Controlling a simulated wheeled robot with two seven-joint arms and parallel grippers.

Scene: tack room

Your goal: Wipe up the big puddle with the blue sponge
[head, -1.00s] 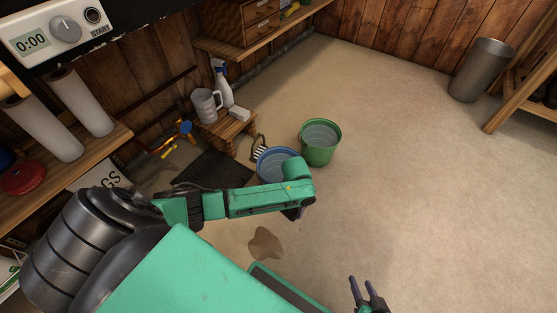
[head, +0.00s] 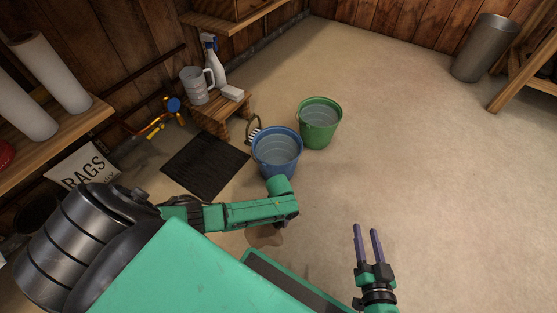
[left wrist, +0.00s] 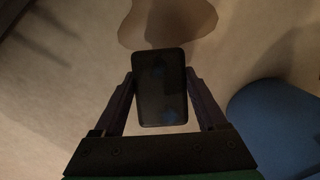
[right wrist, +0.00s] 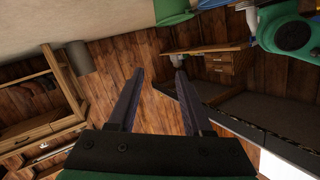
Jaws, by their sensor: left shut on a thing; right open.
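The big puddle (head: 265,237) is a brown patch on the floor, partly hidden behind my left arm in the head view. It also shows at the top of the left wrist view (left wrist: 166,22). My left gripper (left wrist: 160,85) is shut on a dark rounded block with faint blue patches, which I take for the blue sponge (left wrist: 160,90). In the left wrist view the sponge overlaps the puddle's near edge; I cannot tell whether it touches the floor. The head view hides this gripper. My right gripper (head: 367,230) is open and empty over bare floor.
A blue bucket (head: 277,150) of water stands just beyond my left arm, with a green bucket (head: 320,122) behind it. A black mat (head: 205,166) and a small wooden stool (head: 222,108) are to the left. Floor to the right is clear.

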